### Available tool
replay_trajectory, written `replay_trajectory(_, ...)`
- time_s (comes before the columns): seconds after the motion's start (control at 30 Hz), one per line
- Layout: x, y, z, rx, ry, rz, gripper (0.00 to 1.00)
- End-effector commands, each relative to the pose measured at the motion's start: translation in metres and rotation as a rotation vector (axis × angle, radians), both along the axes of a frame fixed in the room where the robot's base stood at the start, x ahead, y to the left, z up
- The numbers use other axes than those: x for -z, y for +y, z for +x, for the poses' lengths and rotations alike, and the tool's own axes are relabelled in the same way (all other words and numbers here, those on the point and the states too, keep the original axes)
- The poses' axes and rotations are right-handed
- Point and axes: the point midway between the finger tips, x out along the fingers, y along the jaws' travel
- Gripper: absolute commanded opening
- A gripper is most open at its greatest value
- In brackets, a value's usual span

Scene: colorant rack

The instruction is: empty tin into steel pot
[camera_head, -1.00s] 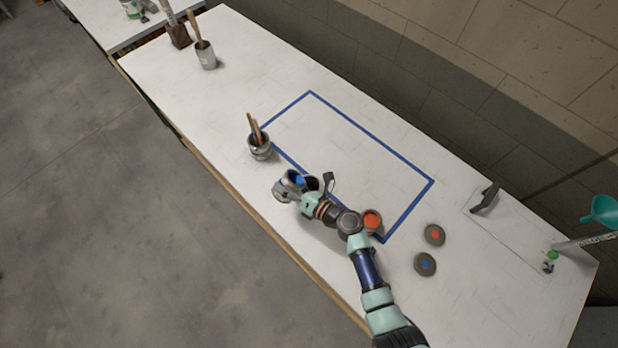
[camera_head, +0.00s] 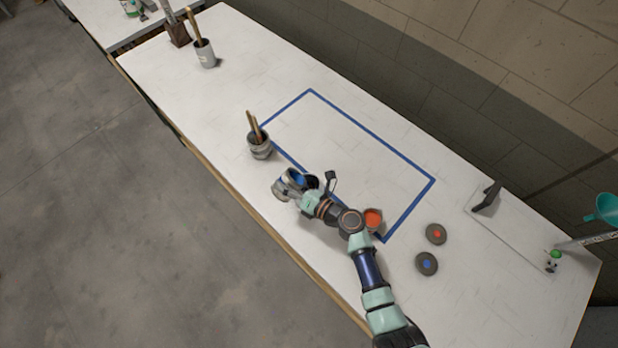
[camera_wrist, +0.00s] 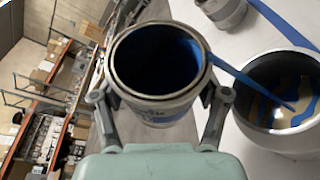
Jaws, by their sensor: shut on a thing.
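My gripper (camera_wrist: 160,105) is shut on a tin (camera_wrist: 158,100) with blue paint inside, its two fingers on either side. The tin also shows in the head view (camera_head: 298,179), tilted and held above the table. The steel pot (camera_wrist: 285,140) is beside it on the right in the wrist view. A blue stream (camera_wrist: 245,80) runs from the tin's rim into the pot. Blue streaks lie over a tan content in the pot. In the head view the pot (camera_head: 280,190) is partly hidden by the tin and gripper.
A pot with wooden sticks (camera_head: 260,150) stands close behind. A tin of orange paint (camera_head: 373,217) is next to my arm. Two lids, orange-dotted (camera_head: 436,234) and blue-dotted (camera_head: 427,264), lie at right. The blue-taped area (camera_head: 350,135) is mostly clear.

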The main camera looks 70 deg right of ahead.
Motion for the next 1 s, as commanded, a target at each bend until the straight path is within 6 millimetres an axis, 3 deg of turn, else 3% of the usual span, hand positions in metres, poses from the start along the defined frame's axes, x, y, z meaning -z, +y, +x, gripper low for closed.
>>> replay_trajectory(1.0, 0.0038, 0.0000, 0.0002, 0.000, -0.048, 0.058, 0.28)
